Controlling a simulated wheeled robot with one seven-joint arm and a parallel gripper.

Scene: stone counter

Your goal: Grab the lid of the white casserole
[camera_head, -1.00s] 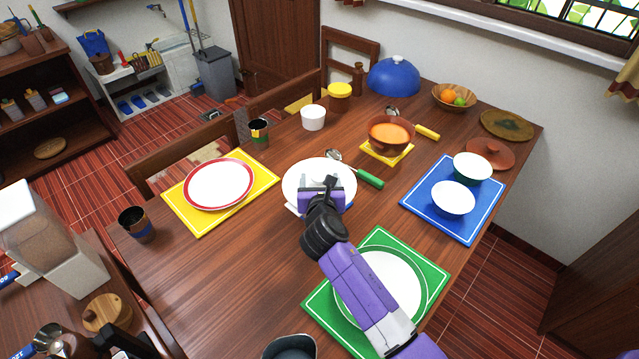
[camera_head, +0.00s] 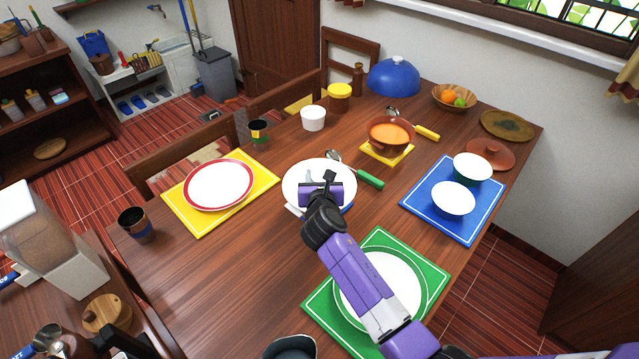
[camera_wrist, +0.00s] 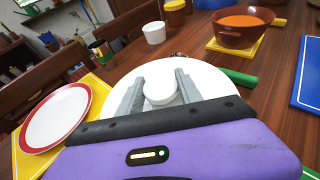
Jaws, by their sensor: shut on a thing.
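The white casserole lid (camera_head: 295,183) is a round white disc in the middle of the wooden table. In the wrist view the lid (camera_wrist: 213,92) fills the centre, with its round white knob (camera_wrist: 160,94) between my two grey fingers. My gripper (camera_wrist: 160,84) is shut on this knob from above. In the head view my gripper (camera_head: 323,180) covers the lid's middle and hides the knob. A white handle (camera_head: 293,210) and a blue edge show below the lid at the near side; most of the casserole body is hidden. I cannot tell whether the lid is raised.
A green-handled utensil (camera_head: 369,178) lies close on the right. A soup pot (camera_head: 390,146) stands behind it. A red-rimmed plate (camera_head: 218,185) is left, a green-rimmed plate (camera_head: 412,275) is under my arm, and a white cup (camera_head: 313,122) is behind.

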